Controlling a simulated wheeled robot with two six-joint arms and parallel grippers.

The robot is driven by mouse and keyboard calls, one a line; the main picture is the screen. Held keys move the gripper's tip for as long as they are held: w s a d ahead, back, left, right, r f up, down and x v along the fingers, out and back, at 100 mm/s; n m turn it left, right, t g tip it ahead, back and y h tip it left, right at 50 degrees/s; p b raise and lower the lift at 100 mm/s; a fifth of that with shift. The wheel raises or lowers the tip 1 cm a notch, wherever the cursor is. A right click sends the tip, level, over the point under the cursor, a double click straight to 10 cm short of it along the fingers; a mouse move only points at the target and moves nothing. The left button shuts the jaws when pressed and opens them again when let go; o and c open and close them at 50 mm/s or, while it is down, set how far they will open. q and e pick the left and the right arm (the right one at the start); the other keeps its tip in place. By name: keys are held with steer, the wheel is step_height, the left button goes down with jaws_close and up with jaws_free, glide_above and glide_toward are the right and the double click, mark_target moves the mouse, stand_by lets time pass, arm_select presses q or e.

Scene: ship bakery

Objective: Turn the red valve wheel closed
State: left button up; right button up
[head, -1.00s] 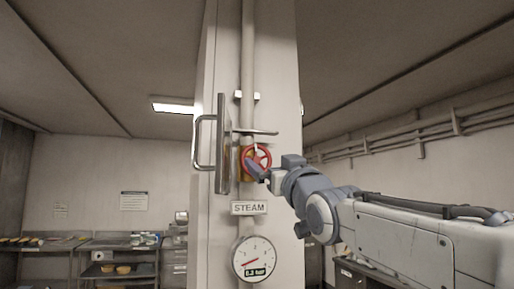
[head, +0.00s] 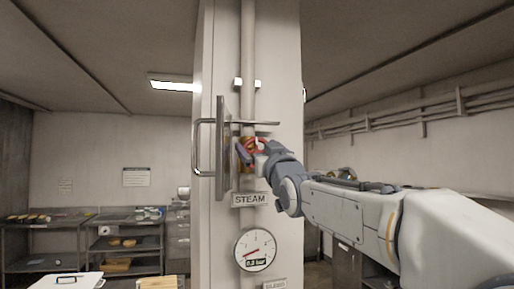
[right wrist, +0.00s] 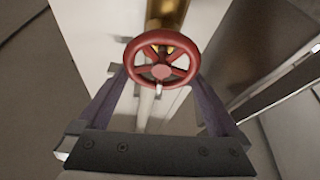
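The red valve wheel (head: 262,144) sits on the pipe of a white column, above a STEAM label (head: 250,200). In the head view my right gripper (head: 255,152) covers much of it. In the right wrist view the whole spoked wheel (right wrist: 162,74) shows, with a brassy valve body behind it. The fingers of my right gripper (right wrist: 163,88) are spread, one on each side of the wheel's lower part. I cannot tell whether they touch the rim. My left gripper is not in view.
An open metal door with a handle (head: 198,147) stands just left of the wheel. A round pressure gauge (head: 255,250) hangs below the label; its small digits are hard to read. Shelves with baked goods (head: 123,243) stand at the back left.

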steer(key=c, duration=0.3)
steer(key=shift+f+m+b, duration=0.15)
steer(key=shift+m+b, duration=0.15)
steer(key=shift+b, duration=0.05)
steer(key=shift+m+h+b, duration=0.4)
steer(key=shift+m+h, duration=0.1)
steer(key=shift+m, duration=0.2)
steer(key=o, duration=0.9)
steer(key=shift+d, duration=0.1)
